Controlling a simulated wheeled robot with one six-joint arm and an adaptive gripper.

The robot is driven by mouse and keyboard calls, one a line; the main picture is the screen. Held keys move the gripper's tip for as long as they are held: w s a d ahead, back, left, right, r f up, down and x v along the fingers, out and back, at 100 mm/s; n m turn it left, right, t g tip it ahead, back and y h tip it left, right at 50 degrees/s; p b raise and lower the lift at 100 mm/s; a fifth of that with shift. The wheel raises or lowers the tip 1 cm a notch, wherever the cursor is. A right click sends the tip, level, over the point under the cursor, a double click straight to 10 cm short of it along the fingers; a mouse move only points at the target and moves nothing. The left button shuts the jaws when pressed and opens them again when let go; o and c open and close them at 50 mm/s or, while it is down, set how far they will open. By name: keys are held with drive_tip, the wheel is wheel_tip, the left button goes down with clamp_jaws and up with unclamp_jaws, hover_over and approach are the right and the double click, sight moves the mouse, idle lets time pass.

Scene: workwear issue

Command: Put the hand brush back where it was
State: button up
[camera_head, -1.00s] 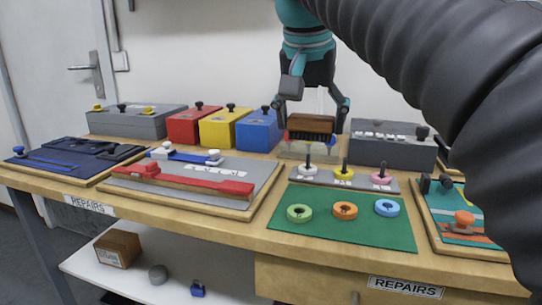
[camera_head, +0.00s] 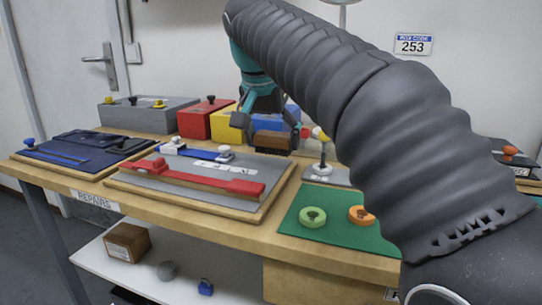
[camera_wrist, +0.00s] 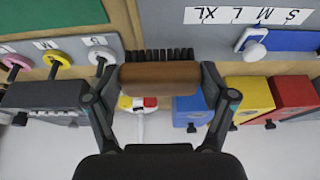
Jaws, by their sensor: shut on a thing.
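The hand brush (camera_head: 272,142) has a brown wooden block and dark bristles. My gripper (camera_head: 268,125) is shut on it and holds it above the back of the table, in front of the yellow and blue boxes. In the wrist view the brush (camera_wrist: 160,77) lies across between the two fingers (camera_wrist: 160,85), bristles towards the top of the picture. The brush's underside and what lies directly beneath it are hidden in the head view.
Red (camera_head: 205,120), yellow (camera_head: 230,126) and blue boxes stand at the back. A grey board (camera_head: 275,172) with a red tool lies in front. A green mat (camera_head: 330,236) with rings is at right. My arm hides the right side.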

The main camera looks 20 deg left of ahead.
sight(270, 147)
drive_tip(key=shift+f+b, duration=0.6)
drive_tip(key=shift+f, duration=1.4)
drive_tip(key=shift+f, duration=0.2)
drive_tip(key=o, duration=0.9)
drive_tip(key=shift+c, duration=0.2)
drive_tip(key=shift+r, duration=0.1)
drive_tip(key=shift+s+r, duration=0.15)
drive_tip(key=shift+r, duration=0.4)
drive_tip(key=p+v, duration=0.2)
drive_tip(key=v, duration=0.9)
drive_tip(key=shift+p, duration=0.3)
